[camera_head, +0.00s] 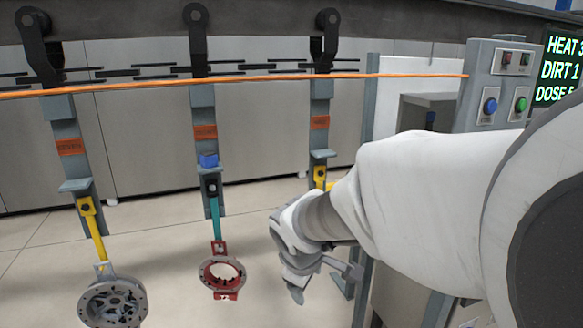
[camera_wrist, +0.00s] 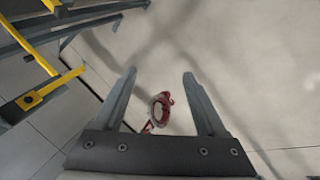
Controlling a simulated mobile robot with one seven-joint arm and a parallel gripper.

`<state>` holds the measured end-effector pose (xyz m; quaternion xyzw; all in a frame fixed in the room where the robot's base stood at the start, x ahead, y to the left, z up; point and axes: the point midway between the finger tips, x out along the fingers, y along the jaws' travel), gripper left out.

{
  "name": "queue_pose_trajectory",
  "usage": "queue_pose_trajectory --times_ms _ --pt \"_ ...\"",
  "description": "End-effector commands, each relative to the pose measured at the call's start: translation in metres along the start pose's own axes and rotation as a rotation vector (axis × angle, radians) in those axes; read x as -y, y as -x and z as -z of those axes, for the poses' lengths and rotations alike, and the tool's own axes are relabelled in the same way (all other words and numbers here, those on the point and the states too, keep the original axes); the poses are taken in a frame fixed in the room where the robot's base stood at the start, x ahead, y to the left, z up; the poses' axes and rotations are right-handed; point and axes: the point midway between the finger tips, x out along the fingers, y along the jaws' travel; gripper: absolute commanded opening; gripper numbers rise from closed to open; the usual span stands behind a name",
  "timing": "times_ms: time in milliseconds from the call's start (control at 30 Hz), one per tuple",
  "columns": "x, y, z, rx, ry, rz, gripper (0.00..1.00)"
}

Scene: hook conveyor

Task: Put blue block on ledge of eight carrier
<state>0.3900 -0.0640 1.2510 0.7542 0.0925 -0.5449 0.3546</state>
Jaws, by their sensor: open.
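A small blue block (camera_head: 208,160) sits on the ledge of the middle hanging carrier (camera_head: 203,95) in the head view. That carrier has an orange label plate, too small to read surely. A teal hook hangs below it with a red ring part (camera_head: 207,285). My gripper (camera_head: 324,286) is to the right of and below the block, apart from it. In the wrist view my gripper (camera_wrist: 159,73) is open and empty. The red part (camera_wrist: 160,108) shows between and beyond its fingers. The blue block does not show in the wrist view.
A left carrier (camera_head: 62,110) holds a yellow hook and a grey round part (camera_head: 113,302). A right carrier (camera_head: 320,95) is partly hidden by my arm. An orange cable (camera_head: 250,78) crosses before the carriers. A button panel (camera_head: 497,85) stands at right.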

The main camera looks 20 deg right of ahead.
Motion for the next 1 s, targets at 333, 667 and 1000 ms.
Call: queue_pose_trajectory --times_ms 333,667,1000 --pt "0.082 0.137 -0.056 -0.176 -0.693 0.178 0.74" --pt "0.091 0.137 -0.058 -0.161 -0.724 0.212 0.74" --pt "0.107 0.102 -0.063 -0.163 -0.722 0.211 0.74"
